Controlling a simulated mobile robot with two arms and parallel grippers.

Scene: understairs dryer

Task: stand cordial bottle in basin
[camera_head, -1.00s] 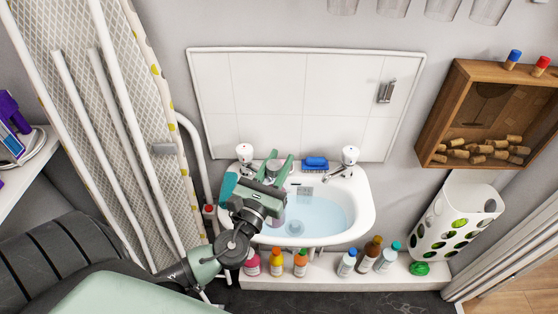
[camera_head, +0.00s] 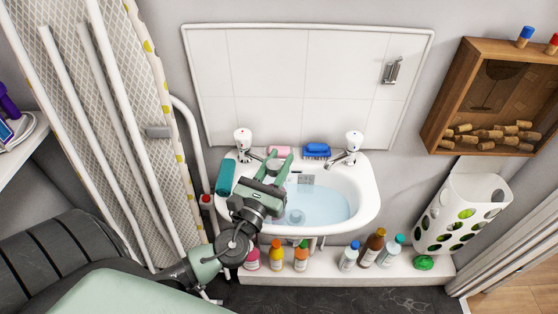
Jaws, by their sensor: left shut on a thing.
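The white basin (camera_head: 367,200) is fixed to the wall, with pale blue water and a drain in its bowl. My left gripper (camera_head: 275,163) reaches over the basin's left side, its two green fingers pointing towards the back wall. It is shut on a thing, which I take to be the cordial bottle. The hand hides nearly all of it, so I cannot tell whether it is upright or touching the bowl. My right gripper is not in view.
Taps (camera_head: 243,142) and a blue brush (camera_head: 317,151) sit on the basin's back rim, with pink soap (camera_head: 278,150). A teal item (camera_head: 225,177) is at its left rim. Several bottles (camera_head: 276,256) stand on the ledge below. A white basket (camera_head: 462,213) is at right.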

